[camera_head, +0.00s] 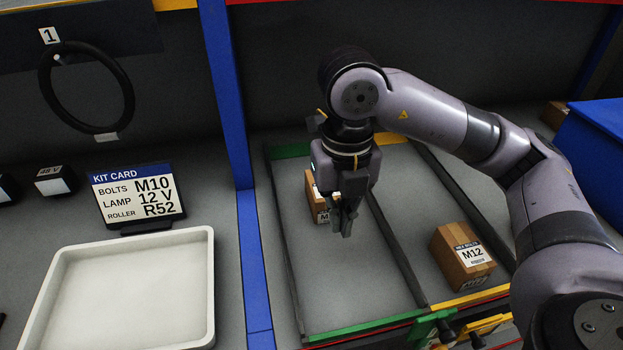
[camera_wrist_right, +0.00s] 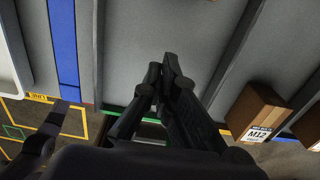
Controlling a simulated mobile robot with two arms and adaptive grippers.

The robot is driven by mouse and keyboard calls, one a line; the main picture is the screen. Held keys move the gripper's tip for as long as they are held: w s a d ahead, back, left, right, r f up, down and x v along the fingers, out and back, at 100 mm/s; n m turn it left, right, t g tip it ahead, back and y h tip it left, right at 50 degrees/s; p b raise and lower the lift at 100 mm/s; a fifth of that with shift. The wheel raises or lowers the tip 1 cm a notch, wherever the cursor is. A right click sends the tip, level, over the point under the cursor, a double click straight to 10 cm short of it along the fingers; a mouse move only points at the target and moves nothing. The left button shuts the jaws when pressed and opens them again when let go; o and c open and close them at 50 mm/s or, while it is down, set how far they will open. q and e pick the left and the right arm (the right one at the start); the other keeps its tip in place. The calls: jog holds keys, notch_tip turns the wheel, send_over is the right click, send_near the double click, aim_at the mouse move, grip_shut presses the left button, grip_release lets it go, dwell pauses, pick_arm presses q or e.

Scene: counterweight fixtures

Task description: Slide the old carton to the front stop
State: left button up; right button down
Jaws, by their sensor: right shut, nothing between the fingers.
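Two brown cartons sit in side-by-side lanes. One carton (camera_head: 313,196) is toward the back of the green-ended lane, its white label partly hidden by my right gripper (camera_head: 347,225). The other carton (camera_head: 461,250), labelled M12, is nearer the front of the yellow-ended lane; it also shows at the right in the wrist view (camera_wrist_right: 252,108). My right gripper is shut and empty, pointing down just in front and to the right of the partly hidden carton; contact cannot be told. The green front bar (camera_head: 364,327) and the yellow front bar (camera_head: 470,299) close the lanes' front ends. My left gripper is out of view.
Dark rails (camera_head: 400,256) separate the lanes. The green-ended lane is clear from my gripper to its front bar. A blue divider (camera_head: 252,255), a white tray (camera_head: 205,290) and a kit card (camera_head: 137,195) are at left. A blue bin (camera_head: 597,150) is at right.

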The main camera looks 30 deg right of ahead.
jog(key=w+d+p, duration=0.3)
jog(key=w, duration=0.7)
jog(key=w+d+p, duration=0.2)
jog(key=w, duration=0.9)
jog(key=f, duration=0.1)
jog(key=f+p, duration=0.1)
jog(key=f, duration=0.3)
jog(key=shift+s+d, duration=0.15)
jog(key=shift+s, duration=0.25)
jog(key=shift+s+p, duration=0.15)
jog(key=shift+p, duration=0.35)
jog(key=shift+s, duration=0.3)
jog(key=shift+f, duration=0.15)
